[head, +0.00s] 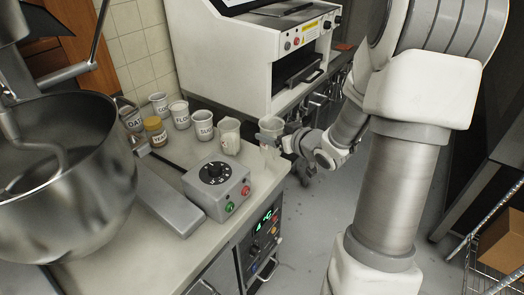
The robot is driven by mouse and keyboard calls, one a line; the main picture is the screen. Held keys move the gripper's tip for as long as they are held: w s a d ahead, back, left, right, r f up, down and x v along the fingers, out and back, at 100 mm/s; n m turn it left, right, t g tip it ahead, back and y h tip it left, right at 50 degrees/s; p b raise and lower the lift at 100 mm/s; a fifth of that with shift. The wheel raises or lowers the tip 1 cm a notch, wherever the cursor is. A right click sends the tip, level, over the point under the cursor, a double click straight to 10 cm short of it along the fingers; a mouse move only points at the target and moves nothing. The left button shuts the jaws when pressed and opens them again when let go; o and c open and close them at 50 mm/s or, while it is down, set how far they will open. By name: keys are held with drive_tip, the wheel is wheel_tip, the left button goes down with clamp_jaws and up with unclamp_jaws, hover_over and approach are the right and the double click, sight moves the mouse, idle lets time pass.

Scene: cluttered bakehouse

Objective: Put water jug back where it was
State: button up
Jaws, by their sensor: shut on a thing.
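My gripper (276,141) reaches in from the right and is shut on a pale, cup-shaped vessel, seemingly the water jug (270,125). It is roughly upright at the right edge of the worktop; I cannot tell whether its base touches the surface. The fingers hide part of its lower side.
Several labelled white pots (181,114) and a brown-lidded jar (155,130) stand left along the worktop. A grey control box (216,187) is in front. A large steel mixer bowl (62,165) fills the left. A white machine (250,55) stands behind.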

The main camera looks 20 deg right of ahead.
sight(263, 145)
drive_tip(key=w+a+f, duration=0.2)
drive_tip(key=shift+w+a+f, duration=0.1)
drive_tip(key=shift+w, duration=0.3)
drive_tip(key=shift+f+b, duration=0.6)
drive_tip(key=shift+f, duration=1.35)
drive_tip(key=shift+f, duration=0.25)
drive_tip(key=o, duration=1.3)
drive_tip(key=shift+r, duration=0.1)
drive_tip(key=shift+r, duration=0.1)
drive_tip(key=shift+s+r, duration=0.15)
drive_tip(key=shift+r, duration=0.05)
drive_tip(key=p+v, duration=0.1)
drive_tip(key=v, duration=1)
drive_tip(key=shift+s, duration=0.3)
